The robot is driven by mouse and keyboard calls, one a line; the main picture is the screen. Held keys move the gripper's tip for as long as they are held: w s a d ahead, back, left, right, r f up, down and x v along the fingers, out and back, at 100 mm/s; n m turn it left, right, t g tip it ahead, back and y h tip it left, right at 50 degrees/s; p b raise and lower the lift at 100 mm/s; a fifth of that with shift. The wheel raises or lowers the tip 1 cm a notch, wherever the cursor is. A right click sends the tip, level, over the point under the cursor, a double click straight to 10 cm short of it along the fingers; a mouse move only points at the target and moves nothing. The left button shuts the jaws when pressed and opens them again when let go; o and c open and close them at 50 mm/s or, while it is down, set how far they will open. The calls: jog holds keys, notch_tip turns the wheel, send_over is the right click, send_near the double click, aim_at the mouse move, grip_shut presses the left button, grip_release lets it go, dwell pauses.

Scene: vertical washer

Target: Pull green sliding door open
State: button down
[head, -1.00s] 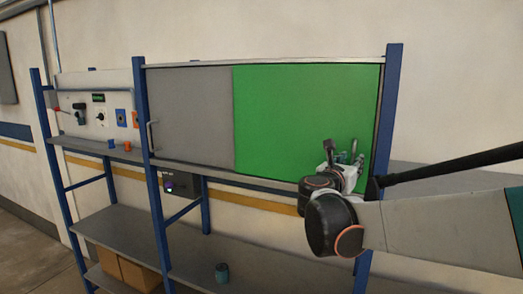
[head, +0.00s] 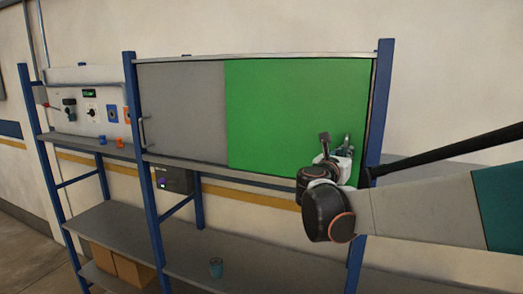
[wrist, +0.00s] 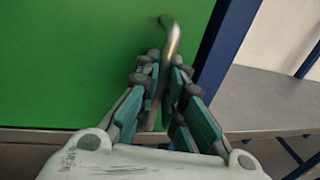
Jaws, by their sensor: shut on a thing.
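The green sliding door (head: 290,110) fills the right half of the cabinet front, beside a grey panel (head: 183,110) on the left. It also fills the left of the wrist view (wrist: 70,60). Its metal handle (wrist: 172,42) is a curved upright bar near the door's right edge. My gripper (wrist: 160,95) is at the lower part of this handle, with its teal-padded fingers on both sides, shut on it. In the head view my gripper (head: 335,160) is at the door's lower right corner and hides most of the handle.
A blue post (head: 370,150) stands just right of the door. A grey handle (head: 146,130) sits at the grey panel's left edge. A control panel (head: 92,105) is at the far left.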

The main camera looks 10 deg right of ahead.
aim_at(243, 140)
jog(key=w+a+b, duration=0.1)
jog(key=w+a, duration=0.5)
jog(key=a, duration=0.3)
jog(key=w+a+b, duration=0.2)
jog(key=w+a, duration=0.5)
jog(key=a, duration=0.3)
jog(key=w+a+b, duration=0.2)
jog(key=w+a, duration=0.4)
jog(key=a, duration=0.4)
jog(key=shift+w, duration=0.25)
jog(key=c, duration=1.7)
grip_release()
jog(key=shift+a, duration=0.1)
jog(key=v, duration=1.2)
